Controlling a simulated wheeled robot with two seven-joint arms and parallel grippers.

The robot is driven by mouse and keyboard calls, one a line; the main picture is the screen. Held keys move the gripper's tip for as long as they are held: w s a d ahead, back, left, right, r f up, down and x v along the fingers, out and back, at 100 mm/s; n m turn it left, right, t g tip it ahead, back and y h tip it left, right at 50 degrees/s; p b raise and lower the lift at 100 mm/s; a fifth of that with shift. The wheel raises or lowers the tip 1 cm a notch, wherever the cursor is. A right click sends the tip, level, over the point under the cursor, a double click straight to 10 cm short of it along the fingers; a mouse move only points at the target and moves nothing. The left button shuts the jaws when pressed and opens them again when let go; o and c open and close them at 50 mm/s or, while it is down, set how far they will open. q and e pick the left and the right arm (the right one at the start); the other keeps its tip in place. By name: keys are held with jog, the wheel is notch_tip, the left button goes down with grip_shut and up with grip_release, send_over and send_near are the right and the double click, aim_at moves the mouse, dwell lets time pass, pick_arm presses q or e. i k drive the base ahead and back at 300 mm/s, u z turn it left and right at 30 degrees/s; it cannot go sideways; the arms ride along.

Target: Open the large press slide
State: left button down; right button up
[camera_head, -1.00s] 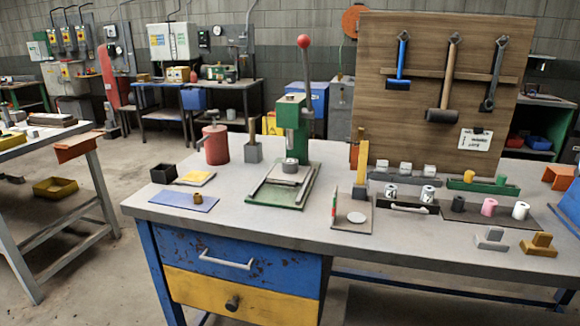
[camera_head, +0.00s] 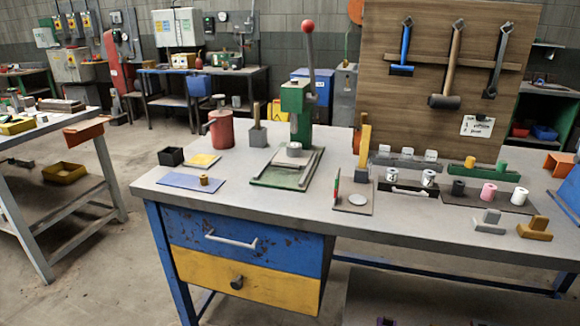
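The large green press (camera_head: 297,100) stands upright on the bench, with a red-knobbed lever (camera_head: 309,50) rising above it. Its flat green base (camera_head: 260,181) reaches toward the front of the bench. A pale slide with rails (camera_head: 288,172) lies on this base. A round metal piece (camera_head: 294,149) sits at the slide's rear, under the press head. I cannot tell how far the slide is drawn out. Neither gripper can be made out. Small dark purple bits at the bottom edge are too cut off to identify.
The bench (camera_head: 225,210) has a blue drawer (camera_head: 200,235) above a yellow one (camera_head: 265,286). A red can (camera_head: 221,130) and blue mat (camera_head: 191,181) are left of the press. A yellow-handled upright tool (camera_head: 364,145) and small cylinders are right. A tool board (camera_head: 430,120) stands behind.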

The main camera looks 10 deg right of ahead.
aim_at(295, 158)
jog(key=u, duration=0.2)
jog(key=k, duration=0.3)
jog(key=z, duration=1.05)
jog(key=i, duration=0.75)
jog(key=u, duration=0.7)
